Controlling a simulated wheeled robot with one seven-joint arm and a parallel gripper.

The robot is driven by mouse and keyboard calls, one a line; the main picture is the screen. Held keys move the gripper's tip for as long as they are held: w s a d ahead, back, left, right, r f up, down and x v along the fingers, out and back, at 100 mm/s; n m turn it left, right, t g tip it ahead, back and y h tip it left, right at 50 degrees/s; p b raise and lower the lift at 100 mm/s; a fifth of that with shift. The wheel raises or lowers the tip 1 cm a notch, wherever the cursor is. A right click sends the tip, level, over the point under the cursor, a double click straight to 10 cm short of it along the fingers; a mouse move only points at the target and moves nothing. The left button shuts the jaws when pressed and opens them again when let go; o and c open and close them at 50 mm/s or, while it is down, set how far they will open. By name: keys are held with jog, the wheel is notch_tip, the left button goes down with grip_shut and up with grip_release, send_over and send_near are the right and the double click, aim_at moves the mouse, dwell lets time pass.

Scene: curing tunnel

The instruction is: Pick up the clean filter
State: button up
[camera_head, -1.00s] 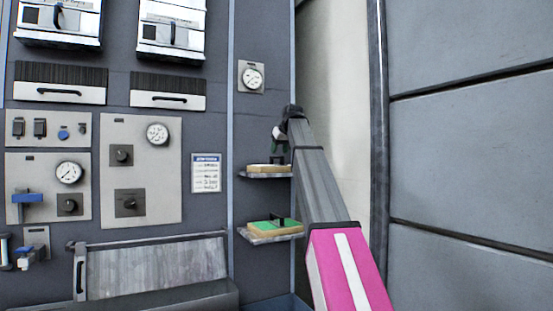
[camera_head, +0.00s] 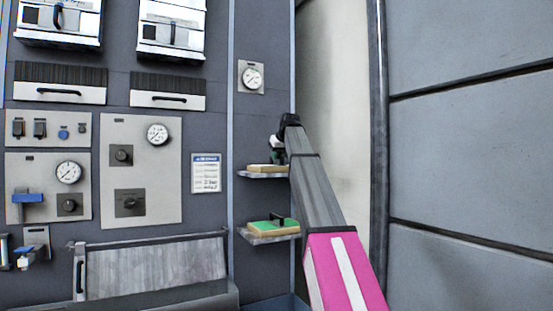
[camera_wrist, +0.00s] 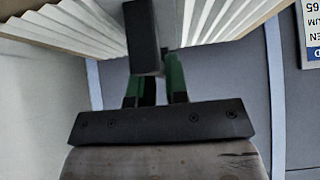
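The clean filter (camera_head: 262,168) lies on the upper small shelf, with a tan frame and pale top in the head view. In the wrist view its white pleats (camera_wrist: 215,20) fill the top, with a dark handle (camera_wrist: 142,40) in the middle. My gripper (camera_head: 277,155) is just above the filter's right part. In the wrist view my green fingers (camera_wrist: 160,70) stand slightly apart, close to the handle, with a narrow gap between them. The handle covers part of the left finger, and contact cannot be told.
A second filter (camera_head: 267,227) with a green top and dark handle lies on the lower shelf (camera_head: 262,239). The upper shelf (camera_head: 252,175) is narrow. A gauge (camera_head: 252,77) is above it, a printed sheet (camera_head: 206,173) to the left, and a pale wall recess (camera_head: 335,130) behind my arm.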

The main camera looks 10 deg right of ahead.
grip_shut()
jog(key=shift+r, duration=2.5)
jog(key=shift+r, duration=0.15)
jog(key=shift+w+r, duration=0.1)
jog(key=shift+r, duration=1)
